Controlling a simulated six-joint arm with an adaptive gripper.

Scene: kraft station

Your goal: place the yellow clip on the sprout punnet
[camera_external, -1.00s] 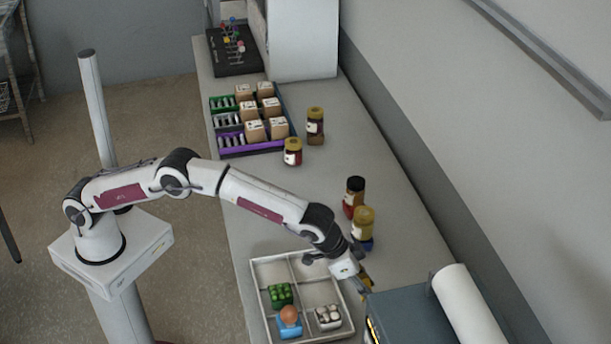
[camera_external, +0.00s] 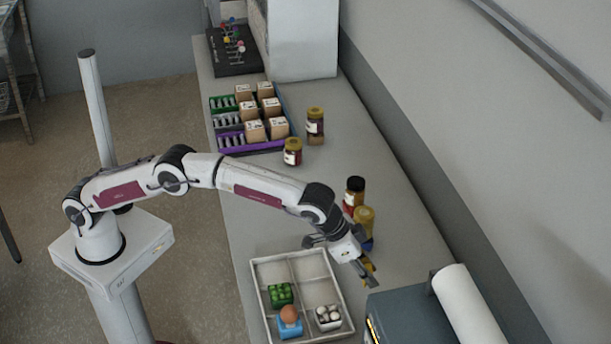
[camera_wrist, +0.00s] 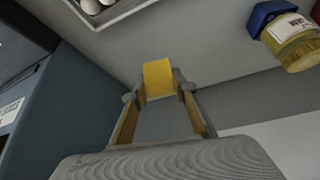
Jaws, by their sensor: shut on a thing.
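My gripper (camera_external: 368,275) is shut on the yellow clip (camera_wrist: 158,77), which sits between the fingertips in the wrist view. In the external view the gripper is in the air just right of the white divided tray (camera_external: 262,308), and the clip is hard to make out there. The tray holds a green punnet (camera_external: 281,294), a blue punnet (camera_external: 289,332) with a brown round item, and a punnet with white round items (camera_external: 328,317). Which of them is the sprout punnet I cannot tell for certain; the green one has green round contents.
A grey-blue machine (camera_external: 410,315) with a white roll (camera_external: 467,305) stands right of the tray. Several jars stand behind, including one with a yellow lid (camera_external: 364,220) close to my arm. The tray's two far compartments look empty. A box organizer (camera_external: 250,147) is farther back.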

